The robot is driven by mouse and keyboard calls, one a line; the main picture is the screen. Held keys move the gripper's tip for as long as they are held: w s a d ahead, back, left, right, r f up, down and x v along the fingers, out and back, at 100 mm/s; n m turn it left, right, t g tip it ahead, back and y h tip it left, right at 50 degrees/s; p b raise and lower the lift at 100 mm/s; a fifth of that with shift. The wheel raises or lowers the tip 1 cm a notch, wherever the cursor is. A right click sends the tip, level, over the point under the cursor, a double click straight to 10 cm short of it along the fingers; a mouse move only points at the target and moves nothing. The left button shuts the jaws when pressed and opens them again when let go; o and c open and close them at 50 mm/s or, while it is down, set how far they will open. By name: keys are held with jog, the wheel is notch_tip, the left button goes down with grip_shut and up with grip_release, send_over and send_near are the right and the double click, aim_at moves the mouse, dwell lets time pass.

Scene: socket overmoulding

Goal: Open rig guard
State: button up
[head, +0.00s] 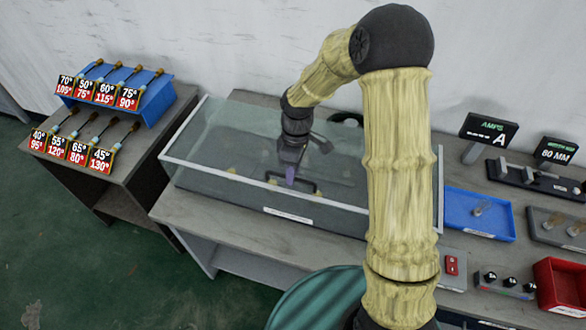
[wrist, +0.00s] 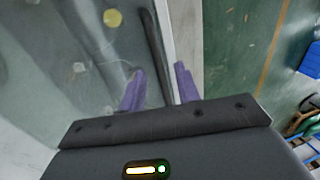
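The rig guard is a clear, glass-like box (head: 215,150) with pale edges on the bench, and it looks closed. A dark bar handle (head: 312,187) sits at its front side; the handle also shows in the wrist view (wrist: 156,55). My gripper (head: 290,178) points down at the handle. In the wrist view my gripper (wrist: 160,88) has its two purple fingers spread apart, with the handle's near end in the gap between them. I see no finger clearly touching the handle. The arm hides the guard's right part.
A blue tray (head: 480,214), a red bin (head: 562,285) and a knob panel (head: 505,282) stand right of the guard. A blue rack (head: 150,103) with labelled tools stands on a side table at left. Green floor (head: 70,250) lies open in front.

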jog(key=shift+f, duration=0.1)
grip_shut()
jog(key=shift+r, duration=0.2)
